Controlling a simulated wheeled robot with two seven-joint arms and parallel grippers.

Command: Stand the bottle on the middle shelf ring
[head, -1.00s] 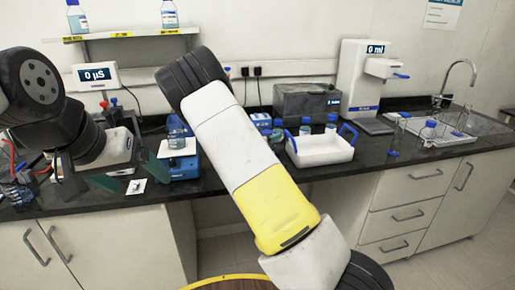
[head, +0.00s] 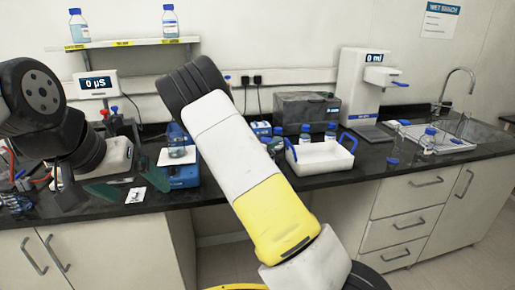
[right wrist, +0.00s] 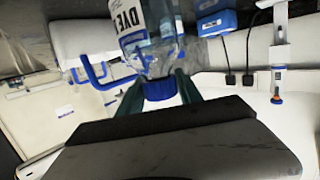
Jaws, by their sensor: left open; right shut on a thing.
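The held bottle (right wrist: 148,42) is clear, with a blue cap and a partly visible printed label. It shows upside down in the right wrist view. My right gripper (right wrist: 160,92) is shut on it near the cap, one dark green finger on each side. In the head view my right arm hides that gripper. The wall shelf (head: 135,43) is at the upper left of the head view, with a bottle at its left part and another at its right. Its middle part is empty; the ring itself is too small to make out. My left gripper (head: 124,177) is open and empty above the counter.
A white tray (head: 325,161) with blue handles and bottles stands mid-counter. A blue balance (head: 182,176) carries a bottle (head: 176,140). A white dispenser (head: 361,80) and a sink stand at the right. A display (head: 96,84) is below the shelf.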

